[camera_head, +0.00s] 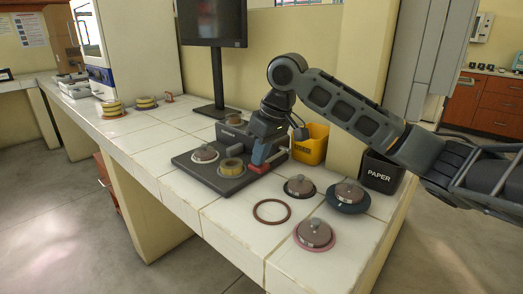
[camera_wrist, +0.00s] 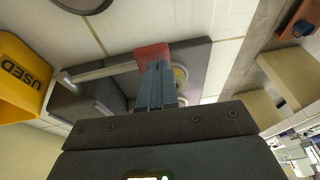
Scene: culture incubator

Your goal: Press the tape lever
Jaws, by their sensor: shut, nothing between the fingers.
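The dark grey device (camera_head: 207,178) sits on the white tiled bench. Its lever has a red end (camera_head: 257,168) at the device's front right; the wrist view shows this red end (camera_wrist: 152,53) on a grey bar (camera_wrist: 103,72). My gripper (camera_head: 259,158) points down at the red end, with its fingers shut and empty. In the wrist view the shut fingertips (camera_wrist: 157,70) overlap the red end's edge; I cannot tell whether they press on it or hover just above. A yellow roll (camera_head: 231,167) and a brown-topped disc (camera_head: 205,153) sit on the device.
A yellow bin marked USED (camera_head: 312,148) stands behind right, and a black PAPER bin (camera_head: 381,172) farther right. Several lidded discs, one at the front (camera_head: 314,234), and a brown ring (camera_head: 272,211) lie right of the device. A monitor (camera_head: 213,24) stands behind.

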